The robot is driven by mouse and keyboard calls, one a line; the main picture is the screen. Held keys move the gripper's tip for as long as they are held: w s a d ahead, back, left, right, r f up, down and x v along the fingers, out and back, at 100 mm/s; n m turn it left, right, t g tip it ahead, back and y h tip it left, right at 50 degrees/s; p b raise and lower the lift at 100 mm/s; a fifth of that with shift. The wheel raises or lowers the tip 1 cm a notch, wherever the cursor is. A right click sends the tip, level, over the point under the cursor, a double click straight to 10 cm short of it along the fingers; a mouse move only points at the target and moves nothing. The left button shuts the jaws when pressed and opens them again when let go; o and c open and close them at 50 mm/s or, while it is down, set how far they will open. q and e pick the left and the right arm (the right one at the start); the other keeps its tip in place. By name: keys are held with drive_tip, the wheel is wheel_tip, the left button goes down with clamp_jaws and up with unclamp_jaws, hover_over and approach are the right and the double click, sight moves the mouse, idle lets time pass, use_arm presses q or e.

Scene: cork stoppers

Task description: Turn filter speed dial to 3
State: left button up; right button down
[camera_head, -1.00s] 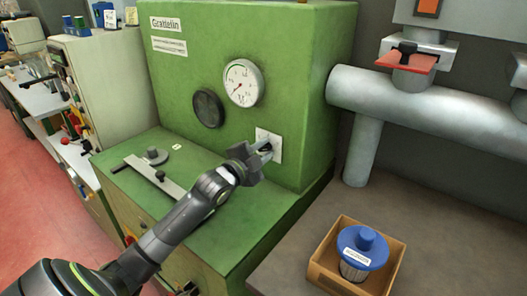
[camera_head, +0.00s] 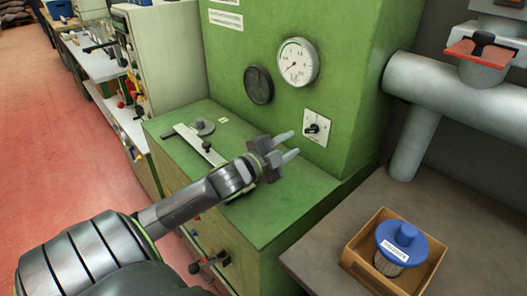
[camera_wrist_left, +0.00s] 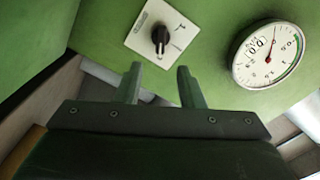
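The speed dial is a small black knob (camera_head: 312,129) on a white plate (camera_head: 322,117) on the front of the green machine (camera_head: 350,70). In the left wrist view the knob (camera_wrist_left: 160,38) shows whole on its plate, with marks too small to read. My left gripper (camera_head: 289,145) is open and empty, a little to the left of and below the dial, apart from it. In the left wrist view its two fingers (camera_wrist_left: 160,85) stand apart with nothing between them. My right gripper is not in view.
A round white gauge (camera_head: 296,62) and a dark round disc (camera_head: 258,85) sit above the dial. A caliper-like tool (camera_head: 195,140) lies on the green ledge. A cardboard box (camera_head: 365,250) with a blue-topped filter (camera_head: 403,240) stands at lower right. Grey pipes (camera_head: 450,95) run at right.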

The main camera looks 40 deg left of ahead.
use_arm(q)
drive_tip(key=s+p, duration=0.2)
drive_tip(key=s, duration=0.6)
drive_tip(key=shift+s+a, duration=0.3)
idle(0.5)
